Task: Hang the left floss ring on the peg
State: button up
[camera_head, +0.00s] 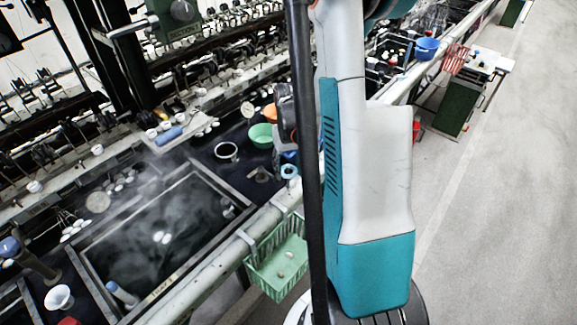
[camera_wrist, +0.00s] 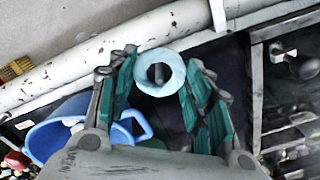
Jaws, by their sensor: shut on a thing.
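The floss ring (camera_wrist: 141,72) is a pale blue ring. In the wrist view it sits between the teal-padded fingers of my gripper (camera_wrist: 160,88), which is shut on it. A dark shape shows through the ring's hole; I cannot tell whether it is a peg or the background. In the head view the ring (camera_head: 289,166) shows beside the basin's front rail, and my gripper is mostly hidden by my arm and a dark pole. A short brownish post (camera_head: 262,174), perhaps the peg, stands just left of the ring. A dark knobbed post (camera_wrist: 300,66) shows at right in the wrist view.
A steaming dark basin (camera_head: 150,245) lies to the left. A green basket (camera_head: 278,262) hangs outside the pale rail. A blue container (camera_wrist: 45,138) is at lower left in the wrist view.

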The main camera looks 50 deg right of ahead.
jog(key=shift+f, duration=0.25)
jog(key=o, duration=0.8)
notch_tip(320, 180, up, 12)
jog(key=shift+d, duration=0.15)
jog(key=shift+w, duration=0.1)
dwell(0.7)
